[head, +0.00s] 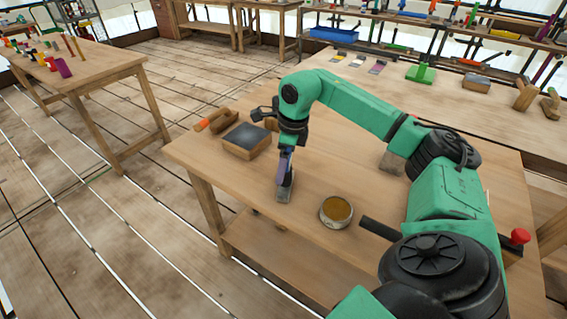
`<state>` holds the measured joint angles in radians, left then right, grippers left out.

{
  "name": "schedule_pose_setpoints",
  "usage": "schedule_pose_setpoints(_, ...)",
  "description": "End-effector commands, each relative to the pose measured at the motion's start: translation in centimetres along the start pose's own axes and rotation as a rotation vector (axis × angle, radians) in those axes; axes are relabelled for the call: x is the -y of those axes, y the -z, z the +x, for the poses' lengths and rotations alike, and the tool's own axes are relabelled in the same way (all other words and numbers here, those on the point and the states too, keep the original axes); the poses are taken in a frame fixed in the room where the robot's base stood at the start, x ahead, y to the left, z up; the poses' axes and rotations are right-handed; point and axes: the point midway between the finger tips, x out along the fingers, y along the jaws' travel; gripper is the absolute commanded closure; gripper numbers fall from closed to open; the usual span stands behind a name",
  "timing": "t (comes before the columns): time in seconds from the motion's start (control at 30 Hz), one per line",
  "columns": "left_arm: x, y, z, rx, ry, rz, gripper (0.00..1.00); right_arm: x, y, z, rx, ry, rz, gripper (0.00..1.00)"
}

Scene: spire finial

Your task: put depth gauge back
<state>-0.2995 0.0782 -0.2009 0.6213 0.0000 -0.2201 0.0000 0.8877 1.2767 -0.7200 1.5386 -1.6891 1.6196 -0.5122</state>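My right arm reaches over the wooden workbench (330,180) from the lower right. Its gripper (285,172) points down near the bench's left front edge. A narrow purple-grey shape and a small grey block-like piece (284,190) show at its tip. I cannot tell whether the fingers are closed on that piece or only beside it. No depth gauge can be made out with certainty; the grey piece is too small to identify. My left gripper is not in view.
A dark-topped wooden block (246,138) and an orange-handled tool (213,120) lie at the bench's left. A round tin (336,211) stands right of the gripper, near a black bar (380,229). Another bench (440,98) with several tools stands behind. Floor at left is clear.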

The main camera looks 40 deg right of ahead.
Motion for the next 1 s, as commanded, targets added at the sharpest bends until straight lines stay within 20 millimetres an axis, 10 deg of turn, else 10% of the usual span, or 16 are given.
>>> schedule_pose_setpoints(0.3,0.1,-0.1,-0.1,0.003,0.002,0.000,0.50,0.0,-0.1,-0.7,0.002,0.001,0.000,0.00)
schedule_pose_setpoints(0.7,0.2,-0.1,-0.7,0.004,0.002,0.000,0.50,0.0,-0.2,-10.6,0.005,0.002,-0.001,0.00)
schedule_pose_setpoints(1.0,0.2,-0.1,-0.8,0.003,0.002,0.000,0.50,0.0,-0.1,-12.3,0.000,0.000,0.000,0.00)
